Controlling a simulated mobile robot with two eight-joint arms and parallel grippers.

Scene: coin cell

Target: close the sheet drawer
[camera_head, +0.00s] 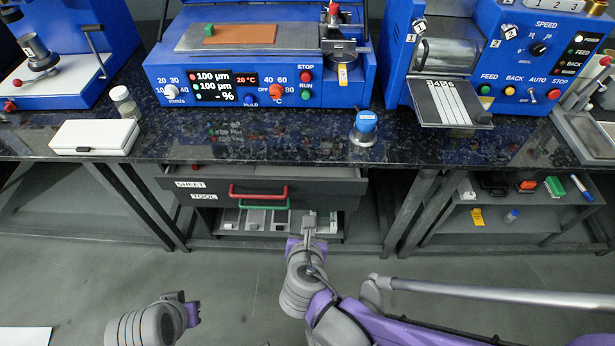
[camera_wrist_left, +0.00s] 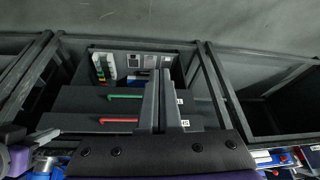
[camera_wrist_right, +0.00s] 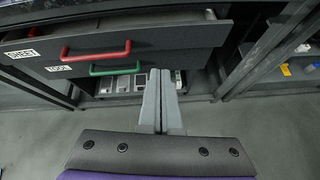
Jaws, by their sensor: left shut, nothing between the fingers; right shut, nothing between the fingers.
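The sheet drawer (camera_head: 330,186) is under the counter and stands partly open, its front ahead of the counter edge. Its red handle (camera_head: 258,192) and SHEET label show; in the right wrist view its red handle (camera_wrist_right: 95,51) is at upper left. The tool drawer with a green handle (camera_head: 263,205) is just below. My right gripper (camera_head: 309,216) is shut and empty, in front of and below the drawers, right of the handles. My left gripper (camera_wrist_left: 160,74) is shut and empty; the drawers appear upside down in its wrist view. Its fingers are not clear in the head view.
An open shelf with small boxes (camera_head: 255,221) is below the drawers. A white case (camera_head: 95,137), a small vial and a blue-capped jar (camera_head: 364,129) stand on the dark counter (camera_head: 230,140) with blue machines behind. Table legs flank the drawers; the floor in front is clear.

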